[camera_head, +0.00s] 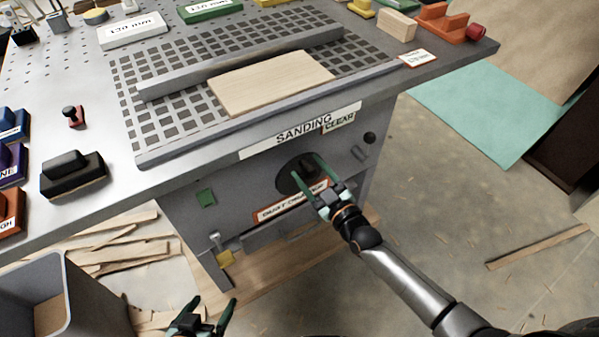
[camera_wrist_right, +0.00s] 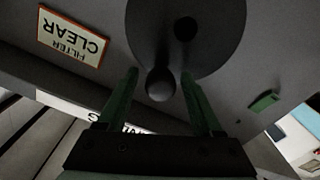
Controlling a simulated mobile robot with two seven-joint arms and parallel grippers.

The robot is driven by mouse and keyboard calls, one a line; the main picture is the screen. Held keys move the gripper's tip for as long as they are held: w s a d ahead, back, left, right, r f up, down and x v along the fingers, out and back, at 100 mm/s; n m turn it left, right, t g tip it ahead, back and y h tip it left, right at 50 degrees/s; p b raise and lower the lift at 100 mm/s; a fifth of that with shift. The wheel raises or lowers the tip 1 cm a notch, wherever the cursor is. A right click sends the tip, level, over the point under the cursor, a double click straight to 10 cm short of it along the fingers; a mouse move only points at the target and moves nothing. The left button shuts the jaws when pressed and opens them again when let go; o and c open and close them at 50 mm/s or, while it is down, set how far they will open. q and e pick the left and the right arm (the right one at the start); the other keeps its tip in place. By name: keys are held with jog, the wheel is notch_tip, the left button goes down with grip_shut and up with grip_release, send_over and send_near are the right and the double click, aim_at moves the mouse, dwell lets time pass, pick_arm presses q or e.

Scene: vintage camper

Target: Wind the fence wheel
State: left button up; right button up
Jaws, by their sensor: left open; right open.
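The fence wheel (camera_head: 286,182) is a dark disc on the front panel of the grey sanding table, partly hidden by my right gripper (camera_head: 305,165). In the right wrist view the wheel (camera_wrist_right: 212,50) is a dark grey disc with a black hub, and a round knob (camera_wrist_right: 160,85) at its rim. My right gripper (camera_wrist_right: 160,77) is open, its green fingers on either side of the knob; contact cannot be told. The grey fence bar (camera_head: 240,66) lies across the slotted grid, behind a pale wooden board (camera_head: 270,84). My left gripper (camera_head: 203,312) is open and empty at the bottom edge.
A black sanding block (camera_head: 73,176) and a small red-and-black item (camera_head: 73,116) stand on the tabletop at left. A grey bin (camera_head: 95,290) and wood scraps (camera_head: 115,245) are below. The floor at right is mostly clear, with one wooden strip (camera_head: 540,247).

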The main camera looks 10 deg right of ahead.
jog(key=shift+s, duration=0.15)
jog(key=shift+p+v, duration=0.65)
jog(key=shift+v, duration=0.35)
jog(key=shift+p+v, duration=0.6)
jog(key=shift+v, duration=0.8)
jog(key=shift+d, duration=0.1)
